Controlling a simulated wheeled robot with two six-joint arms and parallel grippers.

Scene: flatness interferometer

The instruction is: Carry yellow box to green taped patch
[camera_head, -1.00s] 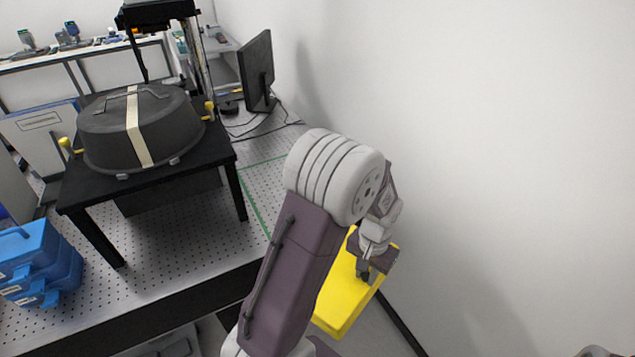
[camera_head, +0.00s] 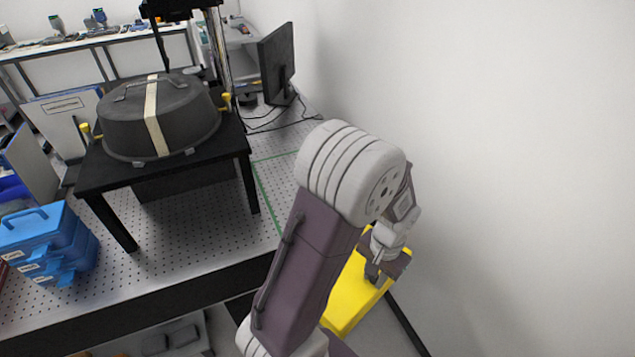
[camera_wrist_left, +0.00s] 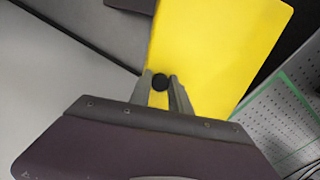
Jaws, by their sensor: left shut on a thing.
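The yellow box (camera_head: 352,297) hangs beyond the right end of the optical table, partly hidden behind my left arm. My left gripper (camera_head: 374,274) is shut on the box. In the left wrist view the box (camera_wrist_left: 215,50) fills the upper middle, and the fingers of my left gripper (camera_wrist_left: 162,84) close on a small dark round part of it. The green taped patch (camera_head: 268,190) is on the perforated table top, left of my arm. Its right part is hidden by the arm. The tape corner also shows in the left wrist view (camera_wrist_left: 283,78). My right gripper is not in view.
A black stand (camera_head: 195,170) carries a dark domed cover (camera_head: 185,118) left of the patch. A monitor (camera_head: 277,62) with loose cables stands behind it. Blue cases (camera_head: 45,243) sit at the table's left. A white wall (camera_head: 510,150) is close on the right.

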